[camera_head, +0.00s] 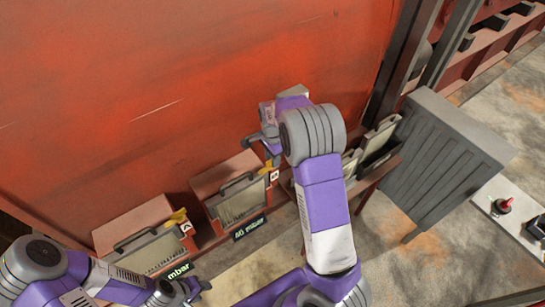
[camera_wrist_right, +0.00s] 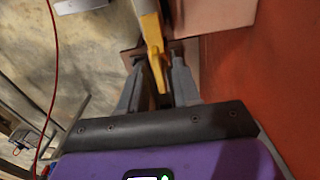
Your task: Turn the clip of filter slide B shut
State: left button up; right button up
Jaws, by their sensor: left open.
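Two filter slides with yellow clips sit in housings along the red wall. The nearer left slide (camera_head: 150,254) has its yellow clip (camera_head: 178,217) at its upper right corner. The other slide (camera_head: 240,201) has its clip (camera_head: 265,169) at its upper right; the letters on the tags are too small to read surely. My right gripper (camera_head: 268,150) is at this second clip. In the right wrist view the yellow clip (camera_wrist_right: 152,38) runs between the two fingers (camera_wrist_right: 160,72), which look closed on it. My left gripper (camera_head: 203,288) is open and empty at the bottom, below the slides.
A grey ribbed panel (camera_head: 445,160) and a small rack (camera_head: 375,155) stand to the right of my right arm. A white plate with a red knob (camera_head: 503,205) is at the far right. The red wall (camera_head: 150,80) fills the upper left. Floor shows between the slides and panel.

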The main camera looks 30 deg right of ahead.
notch_tip(320, 180, up, 8)
jog(key=shift+f, duration=0.25)
dwell(0.5)
jog(key=shift+s+f, duration=0.1)
